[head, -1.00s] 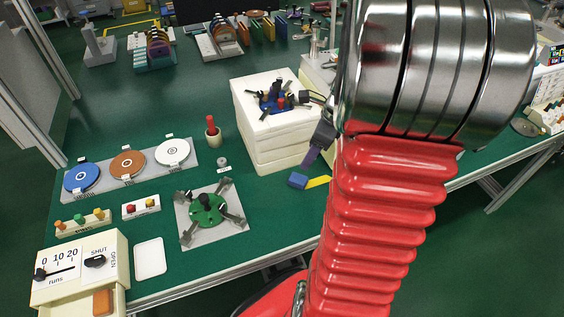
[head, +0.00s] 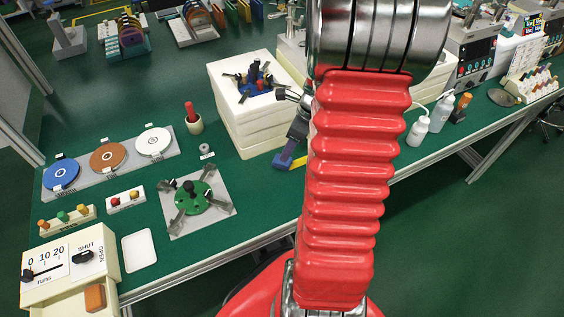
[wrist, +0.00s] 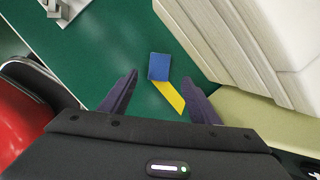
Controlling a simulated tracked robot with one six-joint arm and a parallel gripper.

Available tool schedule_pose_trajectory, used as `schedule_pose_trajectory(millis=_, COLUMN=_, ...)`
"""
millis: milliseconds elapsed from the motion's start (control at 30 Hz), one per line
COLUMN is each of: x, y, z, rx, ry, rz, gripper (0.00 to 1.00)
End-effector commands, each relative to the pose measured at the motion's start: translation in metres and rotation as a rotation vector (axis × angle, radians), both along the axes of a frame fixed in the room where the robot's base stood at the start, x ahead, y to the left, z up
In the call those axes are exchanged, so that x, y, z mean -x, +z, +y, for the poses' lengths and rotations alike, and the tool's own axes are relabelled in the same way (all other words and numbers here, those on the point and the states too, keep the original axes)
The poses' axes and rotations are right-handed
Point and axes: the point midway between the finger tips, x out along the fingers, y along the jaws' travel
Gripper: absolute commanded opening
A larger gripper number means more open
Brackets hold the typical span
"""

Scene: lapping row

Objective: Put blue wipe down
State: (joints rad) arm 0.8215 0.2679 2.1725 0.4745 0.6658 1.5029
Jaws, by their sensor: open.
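The blue wipe (wrist: 158,66) is a small flat blue rectangle on the green bench top. Its lower edge touches or overlaps a yellow strip (wrist: 170,97); I cannot tell which. My gripper (wrist: 160,79) is open, with one dark finger on each side of the wipe and strip and a gap to both. In the head view, the blue wipe (head: 283,161) shows partly beneath my gripper (head: 289,153), near the bench's front edge, with the yellow strip (head: 299,162) beside it. My red arm hides the bench to the right of it.
A white block stack (head: 253,125) with a dark blue fixture on top stands just behind the gripper. A grey plate with a green disc (head: 192,197) lies to the left. A holder with blue, brown and white discs (head: 107,158) is farther left. White bottles (head: 418,130) stand at right.

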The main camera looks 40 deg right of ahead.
Motion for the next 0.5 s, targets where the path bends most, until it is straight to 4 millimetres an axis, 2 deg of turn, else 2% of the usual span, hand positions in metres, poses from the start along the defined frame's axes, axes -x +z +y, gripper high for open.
schedule_pose_trajectory(millis=200, x=-0.006, y=-0.021, z=0.003, rx=-0.001, ry=0.000, rz=0.000, gripper=0.56)
schedule_pose_trajectory(millis=500, x=-0.006, y=-0.023, z=0.003, rx=0.001, ry=0.000, rz=0.000, gripper=0.56)
